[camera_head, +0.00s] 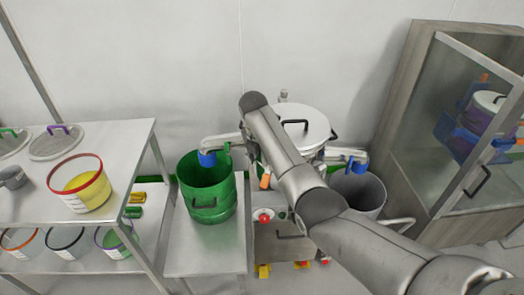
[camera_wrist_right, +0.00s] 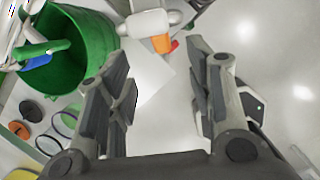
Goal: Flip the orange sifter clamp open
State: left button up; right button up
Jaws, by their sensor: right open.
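The sifter (camera_head: 306,127) stands against the back wall, with a pale round lid and black handle. My right arm crosses in front of it and hides part of its body. The orange clamp (camera_head: 265,181) shows low on the sifter's front, left of my arm. In the right wrist view the orange clamp (camera_wrist_right: 159,43) is at the top, beyond the fingertips. My right gripper (camera_wrist_right: 158,65) is open, its fingers apart with nothing between them. The clamp looks apart from both fingers. My left gripper is not in view.
A green drum (camera_head: 207,190) stands left of the sifter and a grey drum (camera_head: 358,192) right of it, below blue-capped outlets. A steel table (camera_head: 105,150) with tubs is at left. A glass-door cabinet (camera_head: 445,140) is at right. A red knob (camera_head: 263,217) sits below the clamp.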

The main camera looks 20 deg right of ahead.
jog(key=shift+v, duration=1.65)
jog(key=shift+w+d, duration=0.1)
jog(key=shift+c, duration=0.2)
